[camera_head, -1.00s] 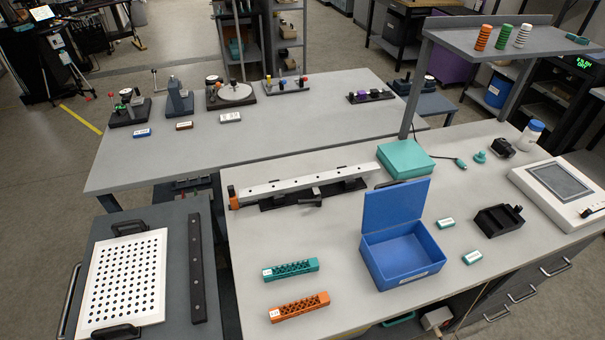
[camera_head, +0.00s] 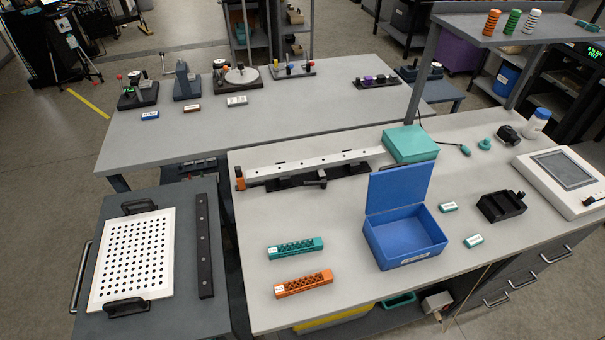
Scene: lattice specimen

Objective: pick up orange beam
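The orange beam (camera_head: 303,285) is a short lattice bar with a white label at its left end. It lies flat near the front left of the right-hand grey table (camera_head: 350,220). A similar teal beam (camera_head: 296,248) lies just behind it, apart from it. Neither of my grippers is in the head view, and nothing touches the orange beam.
An open blue box (camera_head: 405,243) stands right of the beams. A long metal rail (camera_head: 320,167) lies behind them. A lower cart with a perforated white plate (camera_head: 133,258) and a dark bar (camera_head: 204,245) is at left. The table around the beams is clear.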

